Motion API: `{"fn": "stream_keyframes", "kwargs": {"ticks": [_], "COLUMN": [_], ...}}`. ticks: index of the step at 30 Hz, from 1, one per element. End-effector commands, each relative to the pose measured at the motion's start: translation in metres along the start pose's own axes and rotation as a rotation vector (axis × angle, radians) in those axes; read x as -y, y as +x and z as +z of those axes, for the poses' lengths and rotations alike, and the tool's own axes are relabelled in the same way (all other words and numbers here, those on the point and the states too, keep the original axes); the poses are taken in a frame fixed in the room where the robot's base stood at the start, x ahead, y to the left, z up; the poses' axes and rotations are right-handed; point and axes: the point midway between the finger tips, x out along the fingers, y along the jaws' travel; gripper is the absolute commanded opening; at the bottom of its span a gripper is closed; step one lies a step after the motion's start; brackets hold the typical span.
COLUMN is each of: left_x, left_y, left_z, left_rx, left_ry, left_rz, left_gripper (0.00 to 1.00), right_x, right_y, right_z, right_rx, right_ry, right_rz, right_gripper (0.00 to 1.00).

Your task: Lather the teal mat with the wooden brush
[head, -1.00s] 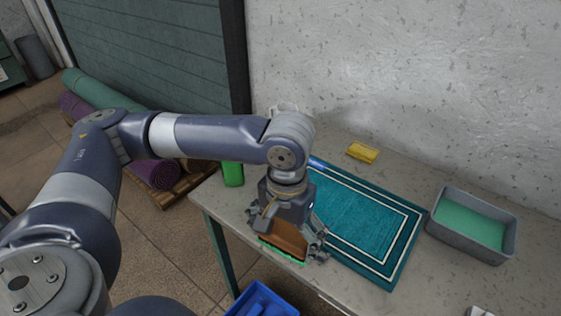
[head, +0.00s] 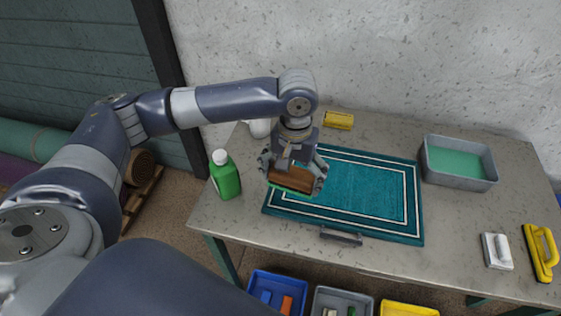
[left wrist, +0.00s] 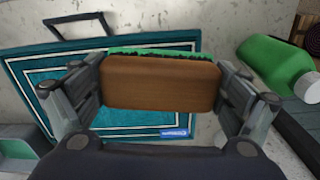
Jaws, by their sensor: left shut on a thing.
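The teal mat (head: 370,190) with white border lines lies flat on the table. My left gripper (head: 293,178) is shut on the wooden brush (head: 292,177), which has a brown block and green bristles. The brush is over the left part of the mat in the head view; whether the bristles touch it cannot be told. In the left wrist view the brush (left wrist: 160,82) sits between both fingers, with the mat (left wrist: 60,75) behind it. My right gripper is not in view.
A grey tub (head: 459,162) of green liquid stands right of the mat. A green bottle (head: 225,175) stands at the left, a yellow sponge (head: 338,121) at the back. A white-handled tool (head: 497,251) and a yellow one (head: 541,252) lie front right. Bins (head: 277,290) sit below the front edge.

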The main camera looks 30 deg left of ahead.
Motion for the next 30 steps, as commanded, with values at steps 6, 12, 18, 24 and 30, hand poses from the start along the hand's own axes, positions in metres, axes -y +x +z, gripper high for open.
{"fn": "stream_keyframes", "kwargs": {"ticks": [6, 12, 18, 24, 30], "left_x": [0.022, 0.043, 0.049, 0.049, 0.049], "left_y": [0.033, 0.063, 0.077, 0.093, 0.114], "left_z": [-0.041, -0.053, -0.055, -0.055, -0.055], "left_rx": [0.009, 0.004, -0.001, -0.003, -0.002], "left_ry": [-0.093, -0.135, -0.141, -0.141, -0.141], "left_rz": [0.000, 0.000, 0.001, 0.000, 0.000], "left_gripper": [0.61, 0.61, 0.61, 0.61, 0.61], "right_x": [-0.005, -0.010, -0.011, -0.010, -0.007], "right_y": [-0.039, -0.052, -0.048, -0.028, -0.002], "right_z": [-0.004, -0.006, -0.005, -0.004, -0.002], "right_rx": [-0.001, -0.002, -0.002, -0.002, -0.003], "right_ry": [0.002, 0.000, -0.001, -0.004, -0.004], "right_rz": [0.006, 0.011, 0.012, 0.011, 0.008], "right_gripper": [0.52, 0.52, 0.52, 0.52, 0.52]}}
